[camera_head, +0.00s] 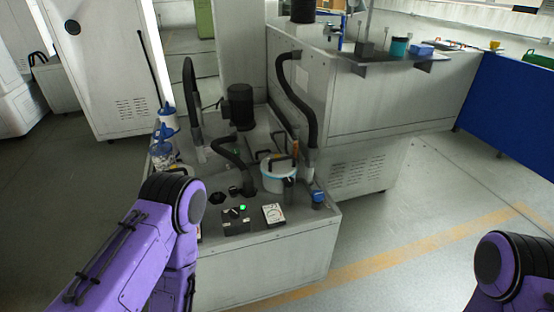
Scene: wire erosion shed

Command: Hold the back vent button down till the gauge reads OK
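A small white gauge (273,214) with a dial face sits on the front of the grey machine tank top; its reading is too small to tell. Left of it is a dark control box (235,222) with a lit green spot (242,208) on top and a small dark control beside it. I cannot tell which part is the back vent button. My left arm comes in from the left and bends down just left of the box, hiding part of the tank's front left; its gripper is not in view. Only part of my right arm shows at the lower right, its gripper out of view.
On the tank (266,268) stand a black motor (239,105), dark hoses, a white bucket (277,180), a blue-capped item (318,198) and blue-and-white containers (163,155) at the left. A tall grey machine stands behind. The floor (420,255) at right is clear.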

